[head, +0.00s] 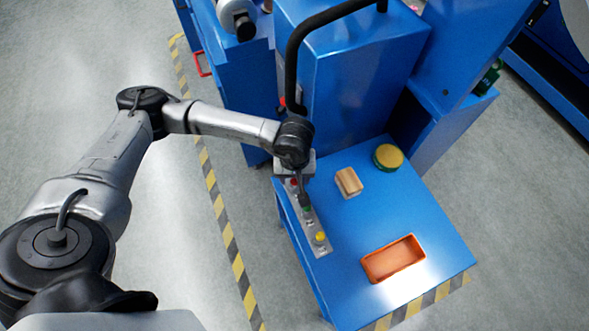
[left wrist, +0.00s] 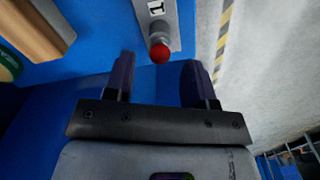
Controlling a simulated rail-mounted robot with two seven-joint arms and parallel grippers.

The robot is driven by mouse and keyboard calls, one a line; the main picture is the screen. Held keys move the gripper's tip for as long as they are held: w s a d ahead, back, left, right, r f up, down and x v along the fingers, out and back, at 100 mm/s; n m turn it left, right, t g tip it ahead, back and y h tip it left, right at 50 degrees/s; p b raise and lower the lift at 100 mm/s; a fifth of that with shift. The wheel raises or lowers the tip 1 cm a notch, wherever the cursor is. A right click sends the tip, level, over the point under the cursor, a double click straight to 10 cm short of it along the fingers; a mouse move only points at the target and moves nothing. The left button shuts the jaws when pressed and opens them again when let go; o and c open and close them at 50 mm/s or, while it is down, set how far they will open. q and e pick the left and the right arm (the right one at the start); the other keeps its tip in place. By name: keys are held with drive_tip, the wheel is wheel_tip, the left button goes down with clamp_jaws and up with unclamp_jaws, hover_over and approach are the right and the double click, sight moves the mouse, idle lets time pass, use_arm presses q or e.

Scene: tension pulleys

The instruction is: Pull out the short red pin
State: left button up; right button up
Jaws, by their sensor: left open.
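The red pin (left wrist: 160,53) shows a round red knob on a grey collar. It stands at the end of a light metal strip (left wrist: 156,25), beside a label reading 1. My left gripper (left wrist: 161,78) is open, and the knob appears between its two dark fingertips, slightly beyond them. I cannot tell how far apart in depth they are. In the head view my left gripper (head: 303,196) is over the upper end of the strip (head: 313,226). There a little red (head: 293,182) shows beside it, and green and yellow knobs (head: 320,237) sit further down. My right gripper is not in view.
The blue tabletop (head: 350,226) also holds a wooden block (head: 348,182), a yellow-lidded round container (head: 388,156) and an orange tray (head: 394,259). A tall blue cabinet (head: 350,60) with a black curved tube stands behind. Floor left of the table is free.

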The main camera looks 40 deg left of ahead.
use_arm(q)
drive_tip(key=shift+f+b, duration=0.3)
drive_tip(key=shift+f, duration=0.65)
drive_tip(key=shift+c, duration=0.3)
clamp_jaws()
